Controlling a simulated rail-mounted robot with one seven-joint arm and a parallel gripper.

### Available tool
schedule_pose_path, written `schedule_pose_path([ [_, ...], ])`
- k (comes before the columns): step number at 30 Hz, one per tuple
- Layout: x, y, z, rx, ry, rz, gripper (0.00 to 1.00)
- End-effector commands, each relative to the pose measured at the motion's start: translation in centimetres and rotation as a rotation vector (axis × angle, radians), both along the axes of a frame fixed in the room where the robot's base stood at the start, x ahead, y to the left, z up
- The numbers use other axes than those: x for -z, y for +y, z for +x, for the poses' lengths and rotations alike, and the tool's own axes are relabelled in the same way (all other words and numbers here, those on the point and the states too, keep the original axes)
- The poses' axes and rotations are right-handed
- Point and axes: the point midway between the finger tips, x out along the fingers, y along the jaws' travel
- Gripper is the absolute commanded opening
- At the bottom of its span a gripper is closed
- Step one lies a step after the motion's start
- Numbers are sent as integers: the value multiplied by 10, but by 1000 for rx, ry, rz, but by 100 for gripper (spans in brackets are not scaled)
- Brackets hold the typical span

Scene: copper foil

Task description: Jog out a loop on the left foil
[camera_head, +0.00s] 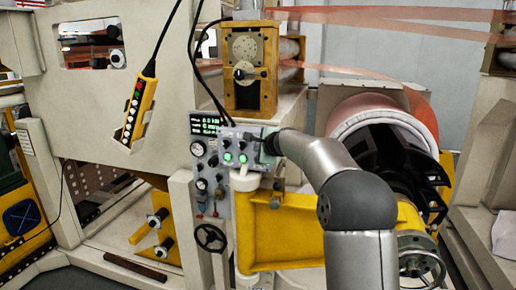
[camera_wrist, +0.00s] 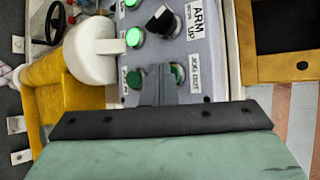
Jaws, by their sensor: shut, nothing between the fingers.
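The grey control panel (camera_head: 212,160) stands in the middle of the head view, with lit green buttons and gauges. In the wrist view the panel (camera_wrist: 222,55) fills the upper middle, with a lit green button (camera_wrist: 134,37), a black knob (camera_wrist: 163,20) and a label that seems to read JOG OUT (camera_wrist: 193,76). My gripper (camera_wrist: 158,72) is shut and empty, its tips in front of green buttons (camera_wrist: 178,74) beside that label. Contact cannot be told. Copper foil (camera_head: 400,17) runs across the upper right.
A large copper-coloured roll (camera_head: 385,112) sits right of my arm. A yellow pendant (camera_head: 138,108) hangs at the left. A yellow bracket (camera_head: 280,235) and a white post (camera_head: 245,215) stand below the panel. A yellow roller housing (camera_head: 248,95) is above it.

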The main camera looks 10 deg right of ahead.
Motion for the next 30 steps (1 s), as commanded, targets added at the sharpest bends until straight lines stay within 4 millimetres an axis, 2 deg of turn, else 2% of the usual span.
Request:
schedule_pose_path([
  [20,0,-1,0,2,-1,-1,0],
  [30,1,6,-13,1,-1,0,0],
])
